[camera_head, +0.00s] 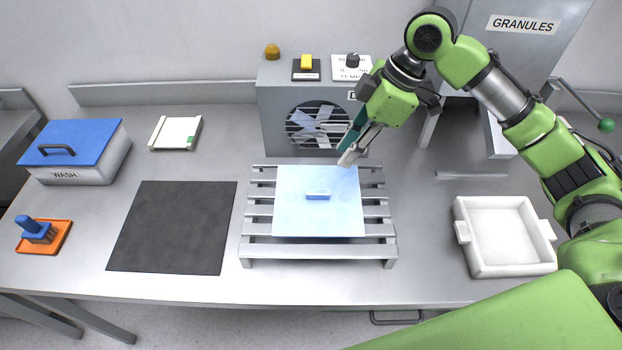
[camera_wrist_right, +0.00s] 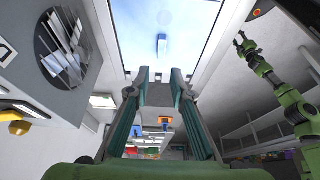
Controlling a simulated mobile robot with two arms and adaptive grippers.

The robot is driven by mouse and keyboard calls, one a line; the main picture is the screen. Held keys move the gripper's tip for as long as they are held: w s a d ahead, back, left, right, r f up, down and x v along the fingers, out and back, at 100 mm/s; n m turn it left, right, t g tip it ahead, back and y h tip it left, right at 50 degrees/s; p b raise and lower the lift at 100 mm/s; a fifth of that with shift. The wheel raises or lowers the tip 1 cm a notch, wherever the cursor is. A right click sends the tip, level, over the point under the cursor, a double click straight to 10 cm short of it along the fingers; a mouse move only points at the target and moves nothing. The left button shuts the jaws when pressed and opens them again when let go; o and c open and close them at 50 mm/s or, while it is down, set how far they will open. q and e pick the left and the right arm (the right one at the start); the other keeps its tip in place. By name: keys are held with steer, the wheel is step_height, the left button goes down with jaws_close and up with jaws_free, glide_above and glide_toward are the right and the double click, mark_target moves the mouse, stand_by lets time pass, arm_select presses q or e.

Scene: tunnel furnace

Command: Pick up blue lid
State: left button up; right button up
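A blue lid (camera_head: 73,142) with a dark handle lies on the WASH box (camera_head: 98,169) at the left of the table. A light-blue square sheet (camera_head: 290,212) with a small blue block-like handle (camera_head: 318,194) lies on the slatted metal rack (camera_head: 320,251). My right gripper (camera_head: 348,158) is above the rack's back edge, far right of the dark-handled lid. In the wrist view its fingers (camera_wrist_right: 160,75) are apart with nothing held, and the sheet (camera_wrist_right: 195,20) shows beyond them. A green arm, apparently my left, ends in a small gripper (camera_wrist_right: 243,43) there; its opening is unclear.
A fan unit (camera_head: 278,118) with knobs stands behind the rack. A dark mat (camera_head: 172,228) lies left of the rack. An orange tray (camera_head: 29,248) with a blue-handled item is at front left. A white tray (camera_head: 467,232) stands at right. A white pad (camera_head: 176,133) lies at back left.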

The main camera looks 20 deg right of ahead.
steer(key=f, duration=0.1)
steer(key=p, duration=0.1)
glide_toward(319, 191)
steer(key=x, duration=0.2)
steer(key=shift+a+f, duration=0.15)
steer(key=shift+f, duration=0.2)
steer(key=shift+w+a+f, duration=0.1)
steer(key=shift+w+f, duration=0.05)
steer(key=shift+f, duration=0.15)
steer(key=shift+w+a+f+p, duration=0.1)
steer(key=shift+f+p, duration=0.15)
steer(key=shift+p, duration=0.05)
steer(key=p+x, duration=0.1)
steer(key=x, duration=0.1)
steer(key=p+x, duration=0.1)
steer(key=x, duration=0.1)
steer(key=shift+s+f, duration=0.15)
steer(key=shift+s, duration=0.1)
steer(key=shift+w+a+f, duration=0.1)
steer(key=shift+a+f, duration=0.05)
steer(key=shift+f, duration=0.2)
jaws_close()
arm_select(q)
steer(key=r, duration=0.1)
steer(key=s+r, duration=0.1)
steer(key=r, duration=0.1)
steer(key=shift+s+r, duration=0.2)
steer(key=shift+s, duration=0.05)
